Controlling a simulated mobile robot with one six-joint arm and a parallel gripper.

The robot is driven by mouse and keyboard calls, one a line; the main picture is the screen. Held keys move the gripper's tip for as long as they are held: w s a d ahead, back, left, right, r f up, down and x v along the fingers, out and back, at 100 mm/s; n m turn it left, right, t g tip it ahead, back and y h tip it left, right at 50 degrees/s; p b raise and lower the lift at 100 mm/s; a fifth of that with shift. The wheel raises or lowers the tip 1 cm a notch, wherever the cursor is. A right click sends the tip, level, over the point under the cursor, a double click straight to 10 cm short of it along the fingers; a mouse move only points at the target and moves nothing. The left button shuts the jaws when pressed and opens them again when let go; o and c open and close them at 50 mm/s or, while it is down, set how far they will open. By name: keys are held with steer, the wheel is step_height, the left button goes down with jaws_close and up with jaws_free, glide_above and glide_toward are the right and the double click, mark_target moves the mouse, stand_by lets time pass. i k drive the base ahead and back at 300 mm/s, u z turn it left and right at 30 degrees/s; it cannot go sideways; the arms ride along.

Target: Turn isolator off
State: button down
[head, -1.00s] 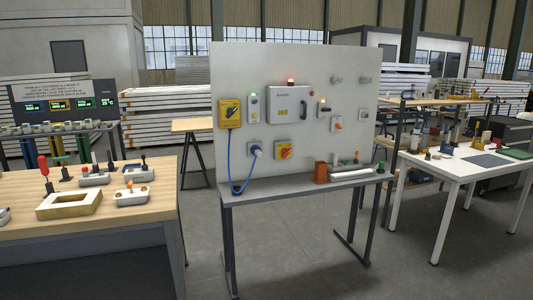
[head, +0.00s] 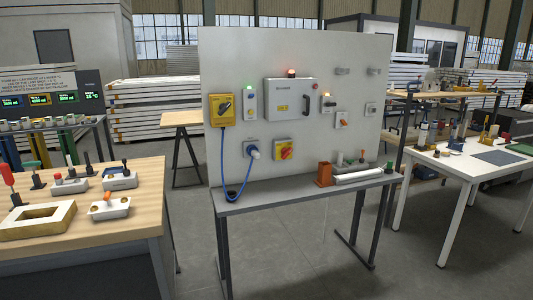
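In the head view a pale upright panel (head: 345,80) stands on a grey bench (head: 290,193) and carries several electrical devices. A yellow box with a dark rotary handle (head: 222,110) is at the panel's left side, the handle slanting. Either could be the isolator; I cannot tell which. The exact knob positions are too small to read. My gripper is not in view.
A grey enclosure (head: 290,101) with a red lamp is mid-panel. A blue cable (head: 223,165) hangs at left. An orange holder (head: 324,174) and white roll (head: 358,176) lie on the bench. A wooden table (head: 130,210) is left, a white table (head: 455,165) right. Floor between is clear.

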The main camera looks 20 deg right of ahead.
mark_target(285, 152)
steer(key=u, duration=0.35)
steer(key=i, duration=0.95)
steer(key=u, duration=0.3)
